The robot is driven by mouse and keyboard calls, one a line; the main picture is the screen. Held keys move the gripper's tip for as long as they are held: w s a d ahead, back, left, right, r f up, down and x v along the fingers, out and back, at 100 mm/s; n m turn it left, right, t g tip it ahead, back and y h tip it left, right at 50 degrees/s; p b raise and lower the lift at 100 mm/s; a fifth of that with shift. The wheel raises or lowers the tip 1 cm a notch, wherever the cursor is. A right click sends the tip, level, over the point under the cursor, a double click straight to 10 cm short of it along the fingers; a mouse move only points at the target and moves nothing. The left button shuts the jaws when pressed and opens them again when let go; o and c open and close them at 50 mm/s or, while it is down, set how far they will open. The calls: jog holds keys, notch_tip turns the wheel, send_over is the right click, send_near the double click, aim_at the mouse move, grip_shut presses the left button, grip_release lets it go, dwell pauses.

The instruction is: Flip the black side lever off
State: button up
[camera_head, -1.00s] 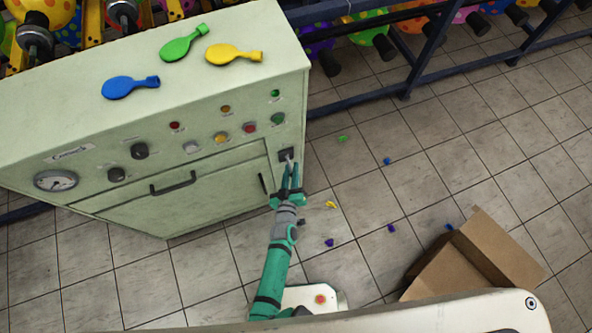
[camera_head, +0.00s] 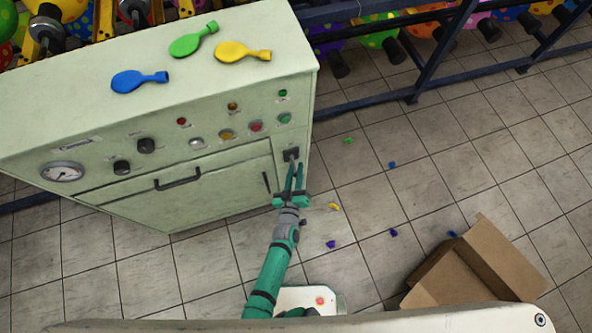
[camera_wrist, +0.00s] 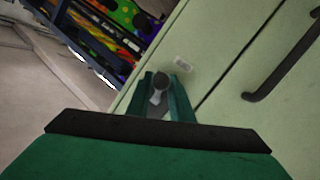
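The black side lever (camera_head: 291,154) is on a dark plate at the right end of the pale green cabinet's front, below the green button. It also shows in the wrist view as a grey knob-tipped lever (camera_wrist: 158,92) between my two green fingers. My gripper (camera_head: 297,168) is at the lever, with its fingers pointing up to it. The fingers are apart with the lever tip between them, and I see no clear contact. In the wrist view my gripper (camera_wrist: 166,90) hides the lower part of the lever's plate.
The cabinet (camera_head: 200,195) has a black door handle (camera_head: 178,180), knobs, buttons and a gauge (camera_head: 62,172). Deflated balloons lie on its top. An open cardboard box (camera_head: 480,265) stands on the tiled floor at the right. Small coloured scraps lie on the floor between.

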jog(key=shift+o, duration=0.9)
jog(key=v, duration=1.1)
jog(key=s+r+m+y, duration=0.1)
jog(key=s+r, duration=0.9)
jog(key=r, duration=0.3)
jog(key=s+r+m+y, duration=0.1)
jog(key=s+r+m, duration=0.1)
jog(key=s+r, duration=0.8)
notch_tip(320, 180, up, 4)
jog(key=shift+f+m+g+y, duration=0.2)
jog(key=shift+m+g+y, duration=0.1)
jog(key=shift+y, duration=0.1)
